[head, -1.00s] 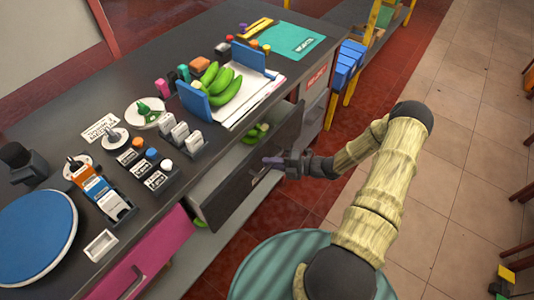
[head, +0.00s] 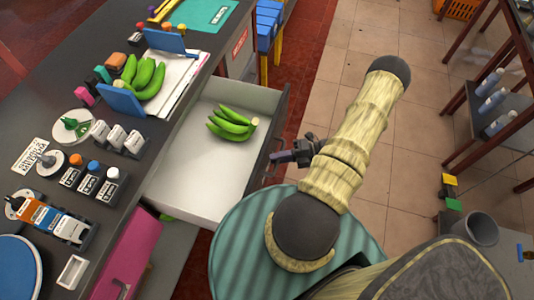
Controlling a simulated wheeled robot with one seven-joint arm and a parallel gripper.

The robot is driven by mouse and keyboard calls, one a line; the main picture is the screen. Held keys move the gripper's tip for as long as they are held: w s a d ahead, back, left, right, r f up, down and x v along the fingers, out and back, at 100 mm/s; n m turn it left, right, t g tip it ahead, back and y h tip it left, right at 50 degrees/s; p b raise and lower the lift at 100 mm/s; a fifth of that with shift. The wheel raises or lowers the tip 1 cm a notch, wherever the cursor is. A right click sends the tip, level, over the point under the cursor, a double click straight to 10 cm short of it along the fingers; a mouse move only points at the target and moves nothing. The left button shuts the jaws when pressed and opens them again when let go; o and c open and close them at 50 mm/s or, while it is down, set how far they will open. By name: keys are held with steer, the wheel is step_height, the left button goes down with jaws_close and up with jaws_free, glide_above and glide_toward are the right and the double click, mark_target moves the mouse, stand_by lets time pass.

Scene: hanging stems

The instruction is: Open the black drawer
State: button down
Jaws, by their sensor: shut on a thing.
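The black-fronted drawer (head: 187,175) is pulled well out from the counter, and its pale interior shows. A bunch of green bananas (head: 231,122) lies inside it towards the far side. The drawer's dark front panel (head: 280,120) faces my arm. My gripper (head: 277,158) is at the outer side of that front, shut on the drawer's handle. The handle (head: 272,166) is mostly hidden by my gripper.
The dark countertop (head: 55,110) holds another banana bunch (head: 148,80) between blue bookends, plus several small boxes. A pink drawer (head: 127,255) is nearer me. A shelf with bottles (head: 497,100) and a grey bin (head: 476,229) stand at right. Tiled floor is open between.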

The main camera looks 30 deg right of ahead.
steer(key=shift+s+d, duration=0.15)
steer(key=shift+s, duration=0.1)
steer(key=c, duration=1.5)
jaws_free()
steer(key=shift+o, duration=0.2)
steer(key=shift+d, duration=0.1)
steer(key=b+v, duration=0.2)
steer(key=v, duration=1.5)
steer(key=shift+b, duration=0.3)
steer(key=shift+r, duration=0.1)
